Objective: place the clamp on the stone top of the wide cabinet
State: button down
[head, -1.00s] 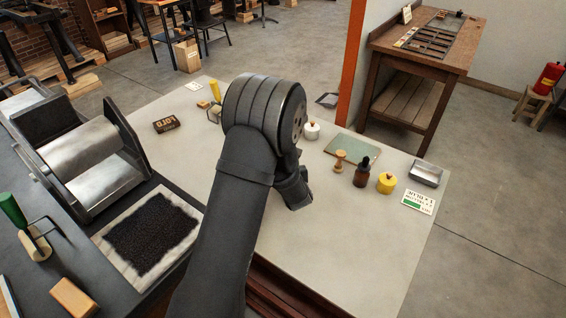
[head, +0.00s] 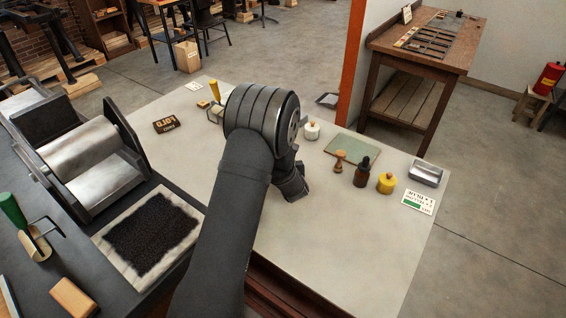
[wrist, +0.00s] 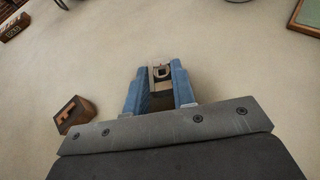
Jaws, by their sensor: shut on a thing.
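My gripper (head: 293,192) hangs low over the pale stone top (head: 340,225) of the wide cabinet, near its middle. In the wrist view the two blue fingers of my gripper (wrist: 159,76) are shut on a small metal and brownish piece with a dark square opening, which I take to be the clamp (wrist: 161,71). Only its end shows between the fingertips; the rest is hidden. In the head view my arm hides it. I cannot tell whether it touches the stone.
A wooden letter block (wrist: 74,113) lies on the stone left of my fingers. The front right stone is clear.

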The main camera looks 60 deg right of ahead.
jog(key=shift+r, duration=0.1)
jog(key=shift+r, duration=0.6)
notch_tip(320, 180, up, 2)
jog(key=shift+r, duration=0.2)
jog(key=s+a+r, duration=0.1)
jog(key=s+r, duration=0.6)
jog(key=s, duration=0.5)
jog(key=s+a+r+m+g+h, duration=0.2)
jog(key=s+a+r+m+g, duration=0.2)
jog(key=r, duration=0.6)
jog(key=s+a+r+m+g+h, duration=0.2)
jog(key=s+a+r+m+g, duration=0.15)
jog(key=r, duration=0.55)
jog(key=w+a+n+t+y, duration=0.1)
jog(key=w+a+n+t, duration=0.1)
jog(key=w+a, duration=0.4)
jog(key=w+a+n+t+y, duration=0.2)
jog(key=w+a, duration=0.5)
jog(key=w, duration=0.8)
jog(key=w+a+n+t+y, duration=0.2)
jog(key=w+a+n+t, duration=0.2)
jog(key=w+a, duration=0.3)
jog(key=w, duration=0.4)
jog(key=shift+w, duration=0.15)
